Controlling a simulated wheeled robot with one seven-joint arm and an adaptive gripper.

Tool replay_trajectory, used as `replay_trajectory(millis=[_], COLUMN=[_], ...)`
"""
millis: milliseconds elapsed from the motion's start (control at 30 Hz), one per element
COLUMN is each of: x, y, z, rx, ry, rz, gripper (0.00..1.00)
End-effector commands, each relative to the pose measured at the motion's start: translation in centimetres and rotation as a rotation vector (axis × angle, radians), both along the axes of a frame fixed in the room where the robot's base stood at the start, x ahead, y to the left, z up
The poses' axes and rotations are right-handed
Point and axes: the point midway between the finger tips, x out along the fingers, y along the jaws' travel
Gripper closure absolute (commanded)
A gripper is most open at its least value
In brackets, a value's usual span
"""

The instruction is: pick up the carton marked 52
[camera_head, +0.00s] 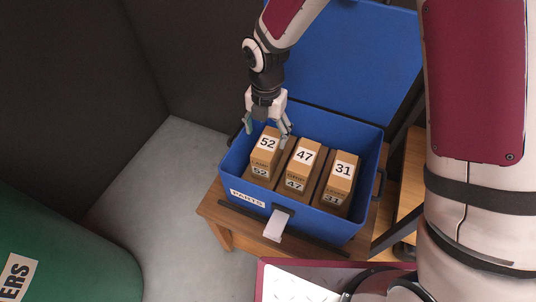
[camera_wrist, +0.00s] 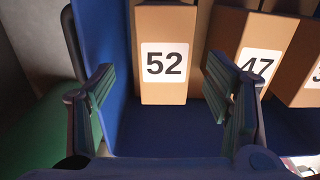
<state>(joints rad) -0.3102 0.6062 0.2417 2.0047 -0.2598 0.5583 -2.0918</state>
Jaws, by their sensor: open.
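The carton marked 52 (camera_head: 265,152) is a brown box with white number labels. It stands upright at the left end of a row inside the blue box. My gripper (camera_head: 267,130) is open and points down into the blue box at this carton. In the wrist view the carton marked 52 (camera_wrist: 165,85) shows upright between and beyond the fingers of my gripper (camera_wrist: 160,105). I cannot tell whether a finger touches it. Nothing is held.
The carton marked 47 (camera_head: 301,165) and the carton marked 31 (camera_head: 339,183) stand to the right in the same row. The blue box (camera_head: 233,180), lid raised, sits on a wooden table (camera_head: 222,218). A green container (camera_head: 70,255) is at lower left.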

Motion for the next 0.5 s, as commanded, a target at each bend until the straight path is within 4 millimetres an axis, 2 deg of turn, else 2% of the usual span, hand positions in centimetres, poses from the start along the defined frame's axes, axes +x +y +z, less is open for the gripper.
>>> replay_trajectory(millis=[333,500], x=[-0.3,-0.3], y=[-0.4,-0.4], z=[-4.4,-5.1], rx=[-0.002,-0.001], ry=[0.003,0.001], rz=[0.001,-0.001], gripper=[0.28,0.28])
